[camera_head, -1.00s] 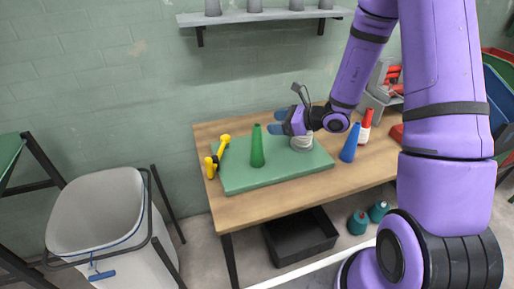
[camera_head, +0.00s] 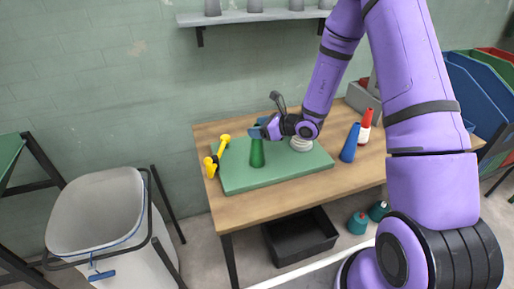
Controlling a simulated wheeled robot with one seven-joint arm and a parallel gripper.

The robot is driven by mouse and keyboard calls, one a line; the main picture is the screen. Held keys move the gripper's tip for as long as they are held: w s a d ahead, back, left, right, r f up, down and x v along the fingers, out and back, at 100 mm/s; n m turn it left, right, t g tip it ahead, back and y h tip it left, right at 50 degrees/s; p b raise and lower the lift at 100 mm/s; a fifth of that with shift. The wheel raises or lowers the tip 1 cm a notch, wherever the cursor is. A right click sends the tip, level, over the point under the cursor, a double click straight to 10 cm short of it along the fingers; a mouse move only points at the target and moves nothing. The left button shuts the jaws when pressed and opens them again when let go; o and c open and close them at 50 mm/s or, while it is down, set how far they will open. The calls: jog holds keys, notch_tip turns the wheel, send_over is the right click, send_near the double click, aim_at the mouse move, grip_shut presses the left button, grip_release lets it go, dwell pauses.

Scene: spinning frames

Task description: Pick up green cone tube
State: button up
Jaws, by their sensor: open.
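The green cone tube (camera_head: 257,153) stands upright on the green mat (camera_head: 243,182) on the wooden table. My gripper (camera_head: 259,130) is at the upper part of the cone, coming in from the right, with its blue fingers open. The fingers overlap the cone's top in the picture and hide part of it. I cannot tell whether they touch it.
A yellow and black dumbbell-shaped item (camera_head: 217,157) lies left of the cone. A white round item (camera_head: 300,144) is on the mat to the right. A blue cone (camera_head: 350,143) and a red and white bottle (camera_head: 366,126) stand further right. A wall shelf (camera_head: 265,15) is above.

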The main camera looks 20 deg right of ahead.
jog(key=x, duration=0.2)
jog(key=shift+w+a+f, duration=0.15)
jog(key=shift+w+a, duration=0.05)
jog(key=shift+w, duration=0.05)
grip_shut()
